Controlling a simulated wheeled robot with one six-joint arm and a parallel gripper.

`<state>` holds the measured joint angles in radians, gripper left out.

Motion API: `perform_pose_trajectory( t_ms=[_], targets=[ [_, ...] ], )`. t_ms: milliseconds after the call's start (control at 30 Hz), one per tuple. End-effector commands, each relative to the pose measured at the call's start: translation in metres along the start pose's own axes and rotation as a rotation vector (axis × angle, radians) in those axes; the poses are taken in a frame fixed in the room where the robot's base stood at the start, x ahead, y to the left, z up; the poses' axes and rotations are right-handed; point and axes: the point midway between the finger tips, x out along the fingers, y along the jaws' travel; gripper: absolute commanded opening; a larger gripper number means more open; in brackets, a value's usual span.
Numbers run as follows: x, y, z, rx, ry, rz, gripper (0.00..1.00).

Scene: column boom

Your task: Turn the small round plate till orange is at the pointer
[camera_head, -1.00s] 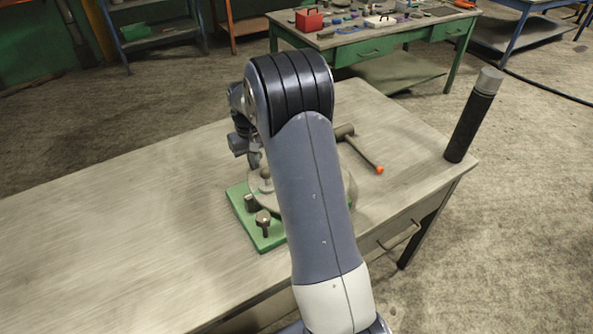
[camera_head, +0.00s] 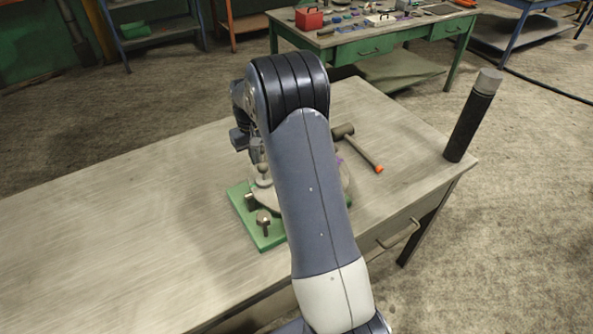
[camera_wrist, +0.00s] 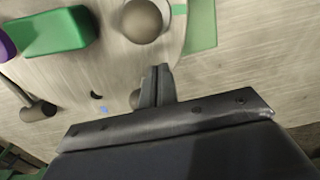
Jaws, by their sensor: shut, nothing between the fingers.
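The small round plate (camera_head: 268,201) sits on a green base (camera_head: 240,212), mostly hidden behind my arm in the head view. A rounded knob (camera_head: 263,169) stands near its left side. In the wrist view, a green block (camera_wrist: 50,32), a purple piece (camera_wrist: 5,45) at the left edge and a round knob (camera_wrist: 143,20) show near the plate's rim. My gripper (camera_wrist: 160,72) is shut and empty, its tips just below the knob in the picture; I cannot tell whether they touch anything. No orange piece shows on the plate, and I cannot make out the pointer for certain.
A round-headed post (camera_head: 264,217) stands on the base's near part. A hammer (camera_head: 358,148) with an orange handle end lies right of the plate. A dark upright cylinder (camera_head: 473,118) stands at the table's right corner. The table's left part is clear.

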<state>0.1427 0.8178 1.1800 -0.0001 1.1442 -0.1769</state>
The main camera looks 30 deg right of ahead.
Motion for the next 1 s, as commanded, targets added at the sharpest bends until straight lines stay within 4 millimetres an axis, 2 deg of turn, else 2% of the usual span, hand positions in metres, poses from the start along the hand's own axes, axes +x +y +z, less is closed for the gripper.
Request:
perform_pose_trajectory(
  t_ms=[600, 1000],
  targets=[
    [-0.001, 0.011, -0.013, 0.000, 0.001, 0.000, 0.00],
    [0.000, 0.013, -0.014, 0.000, 0.001, 0.000, 0.00]
  ],
)
